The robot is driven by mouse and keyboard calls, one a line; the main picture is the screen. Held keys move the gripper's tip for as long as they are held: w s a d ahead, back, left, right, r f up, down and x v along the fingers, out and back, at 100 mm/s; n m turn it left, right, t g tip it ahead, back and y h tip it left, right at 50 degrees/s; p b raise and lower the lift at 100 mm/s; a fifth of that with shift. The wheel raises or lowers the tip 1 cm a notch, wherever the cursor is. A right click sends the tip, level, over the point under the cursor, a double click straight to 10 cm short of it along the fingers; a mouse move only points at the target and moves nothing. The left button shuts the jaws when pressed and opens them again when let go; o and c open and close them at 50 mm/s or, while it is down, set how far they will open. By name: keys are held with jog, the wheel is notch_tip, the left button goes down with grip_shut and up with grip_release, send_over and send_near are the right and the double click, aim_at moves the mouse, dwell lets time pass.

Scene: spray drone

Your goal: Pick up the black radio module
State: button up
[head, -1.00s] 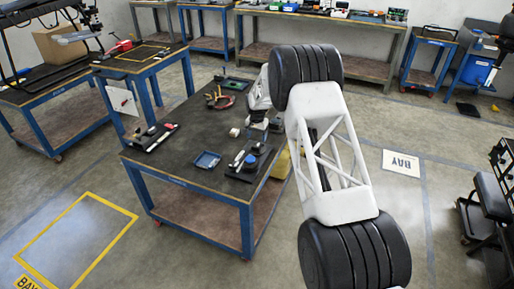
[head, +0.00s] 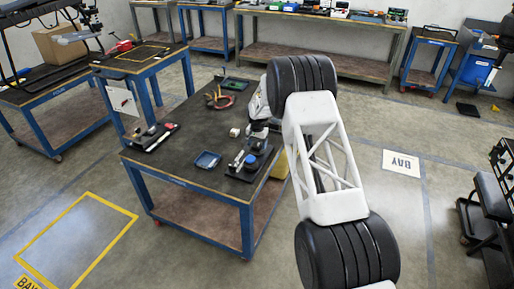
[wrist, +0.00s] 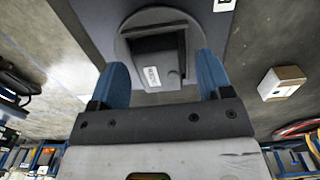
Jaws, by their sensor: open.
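In the wrist view, the black radio module (wrist: 160,75) is a dark block with a small white label and a round knob-like spot. It sits over a round grey disc (wrist: 125,52) on a dark plate (wrist: 92,18). My gripper (wrist: 162,60) is open, with one blue finger on each side of the module. Gaps show between the fingers and the module, and I cannot tell whether they are level with it in height. In the head view, the gripper end is small beside my arm, above the black tray (head: 237,174), and I cannot make out the module there.
On the workbench (head: 190,112) are a blue tray (head: 207,160), a small cream box (head: 234,132), pliers with red handles (head: 222,102) and another black tray (head: 152,138). The cream box also shows in the wrist view (wrist: 284,83). The bench middle is mostly clear.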

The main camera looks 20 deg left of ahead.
aim_at(257, 144)
dwell(0.4)
jog(key=c, duration=1.1)
jog(key=shift+r, duration=0.15)
notch_tip(257, 144, up, 10)
dwell(0.6)
